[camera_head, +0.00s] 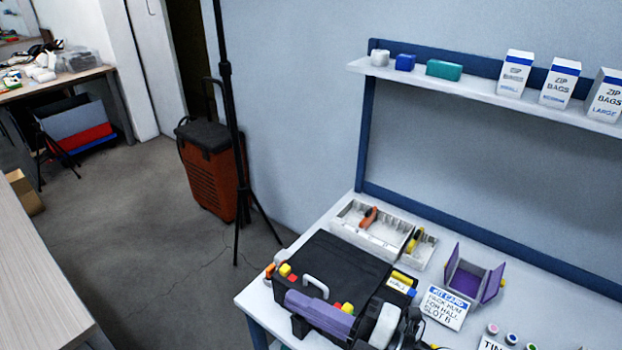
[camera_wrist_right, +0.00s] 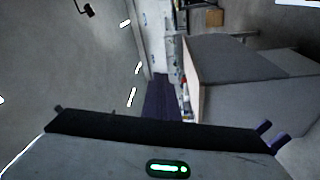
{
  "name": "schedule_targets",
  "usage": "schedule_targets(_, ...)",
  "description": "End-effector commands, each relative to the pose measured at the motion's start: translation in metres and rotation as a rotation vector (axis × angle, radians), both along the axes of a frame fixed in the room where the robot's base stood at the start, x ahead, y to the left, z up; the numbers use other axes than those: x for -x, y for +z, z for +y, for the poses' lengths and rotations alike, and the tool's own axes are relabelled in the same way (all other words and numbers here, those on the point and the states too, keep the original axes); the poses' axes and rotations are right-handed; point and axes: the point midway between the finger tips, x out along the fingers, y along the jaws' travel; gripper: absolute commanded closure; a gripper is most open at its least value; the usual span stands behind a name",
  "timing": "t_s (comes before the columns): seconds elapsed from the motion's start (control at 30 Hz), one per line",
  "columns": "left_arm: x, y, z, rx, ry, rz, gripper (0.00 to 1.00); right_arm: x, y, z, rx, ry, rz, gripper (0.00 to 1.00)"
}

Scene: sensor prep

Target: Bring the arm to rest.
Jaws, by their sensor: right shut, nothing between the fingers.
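My right gripper (camera_head: 292,299) has purple fingers that are shut and empty. It points left across the front of the black case (camera_head: 340,258), and I cannot tell whether it touches it. Its grey-white and black wrist part is at the bottom edge of the head view. In the right wrist view, the dark purple fingers (camera_wrist_right: 160,82) reach out beyond a black bar, over a blurred room. My left gripper is not in view.
The case stands on a white table with a grey handle and yellow and red parts. A black stand (camera_head: 233,130) and red-brown case (camera_head: 208,178) stand left. Open floor lies left.

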Motion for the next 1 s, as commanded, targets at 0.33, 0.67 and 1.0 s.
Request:
schedule_targets(0.33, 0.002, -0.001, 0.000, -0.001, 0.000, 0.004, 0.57, 0.035, -0.151, -0.154, -0.515, -0.861, 0.975, 1.00)
schedule_targets(0.67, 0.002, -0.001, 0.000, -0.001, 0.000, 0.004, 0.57, 0.140, -0.237, -0.181, -0.603, -1.120, 1.467, 1.00)
schedule_targets(1.0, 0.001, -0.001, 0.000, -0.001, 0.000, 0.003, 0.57, 0.146, -0.240, -0.181, -0.606, -1.130, 1.493, 1.00)
